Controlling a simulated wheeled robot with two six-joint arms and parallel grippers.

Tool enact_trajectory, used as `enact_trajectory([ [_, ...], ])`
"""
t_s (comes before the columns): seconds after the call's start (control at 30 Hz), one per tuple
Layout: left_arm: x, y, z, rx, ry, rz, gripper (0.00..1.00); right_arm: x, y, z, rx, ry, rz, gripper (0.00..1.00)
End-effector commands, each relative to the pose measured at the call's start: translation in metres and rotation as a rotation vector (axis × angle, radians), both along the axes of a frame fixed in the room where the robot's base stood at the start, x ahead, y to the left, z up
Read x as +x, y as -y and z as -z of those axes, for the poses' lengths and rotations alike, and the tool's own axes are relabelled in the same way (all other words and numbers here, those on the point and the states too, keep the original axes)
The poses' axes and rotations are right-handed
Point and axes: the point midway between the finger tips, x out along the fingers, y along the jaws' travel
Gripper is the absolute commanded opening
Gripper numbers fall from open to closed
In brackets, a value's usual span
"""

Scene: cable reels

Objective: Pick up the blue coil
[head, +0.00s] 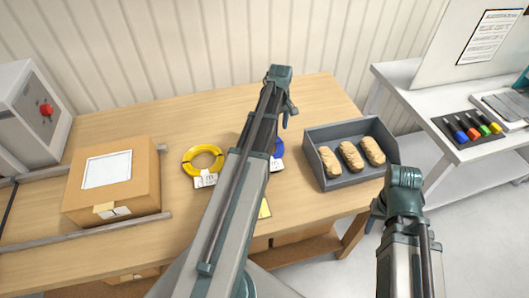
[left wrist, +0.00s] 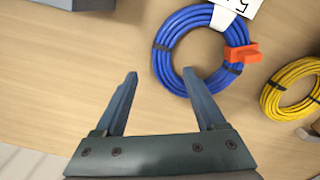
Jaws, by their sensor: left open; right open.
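The blue coil (left wrist: 162,62) lies flat on the wooden table in the left wrist view, with dark ties, an orange clip (left wrist: 243,53) and a white tag. In the head view only a small part of the blue coil (head: 279,147) shows beside my left arm, which hides the rest. My left gripper (left wrist: 160,76) is open and empty; the coil is ahead of its fingers, closest to the right fingertip. My right gripper (head: 377,211) shows small at the lower right in the head view, right of the table, with no object visible in it.
A yellow coil (head: 188,161) lies left of the blue one. A cardboard box (head: 142,190) and a grey machine (head: 35,118) stand further left. A grey bin (head: 347,181) with several tan items stands to the right. A white side table (head: 415,90) is beyond.

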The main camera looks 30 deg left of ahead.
Motion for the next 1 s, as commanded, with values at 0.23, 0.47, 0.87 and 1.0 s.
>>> enact_trajectory([
  [0.23, -0.001, 0.000, 0.008, 0.000, 0.000, 0.000, 0.72, 0.000, 0.000, 0.008, 0.000, 0.000, 0.000, 0.50],
  [0.47, -0.004, 0.002, 0.036, 0.000, 0.000, 0.000, 0.72, 0.000, 0.000, 0.036, 0.000, 0.000, 0.000, 0.50],
  [0.87, -0.003, 0.001, 0.051, 0.000, 0.000, 0.000, 0.72, 0.000, 0.000, 0.051, 0.000, 0.000, 0.000, 0.50],
  [1.0, -0.003, 0.001, 0.051, 0.000, 0.000, 0.000, 0.56, 0.000, 0.000, 0.051, 0.000, 0.000, 0.000, 0.50],
])
